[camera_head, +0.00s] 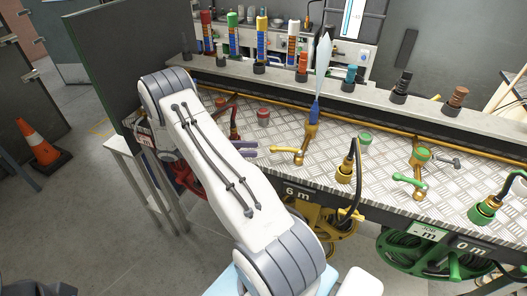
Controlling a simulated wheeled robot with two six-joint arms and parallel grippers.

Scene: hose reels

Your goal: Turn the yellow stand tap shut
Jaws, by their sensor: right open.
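The yellow stand tap (310,131) stands upright on the metal checker-plate bench, right of the middle of the arm. Its yellow handle (286,150) points left, low over the plate. A blue nozzle (314,112) sits on top, with a pale blue plume (322,68) rising from it. My right gripper (254,149) shows two purplish fingers past the edge of my white arm. It is open and empty, a little left of the handle and apart from it. The rest of that gripper is hidden behind the arm. My left gripper is not in view.
A green tap (418,158) stands to the right. A red tap (233,122) is partly behind my arm. A yellow-based hose connector (345,170) stands right of the yellow tap. Hose reels (425,252) hang under the bench.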

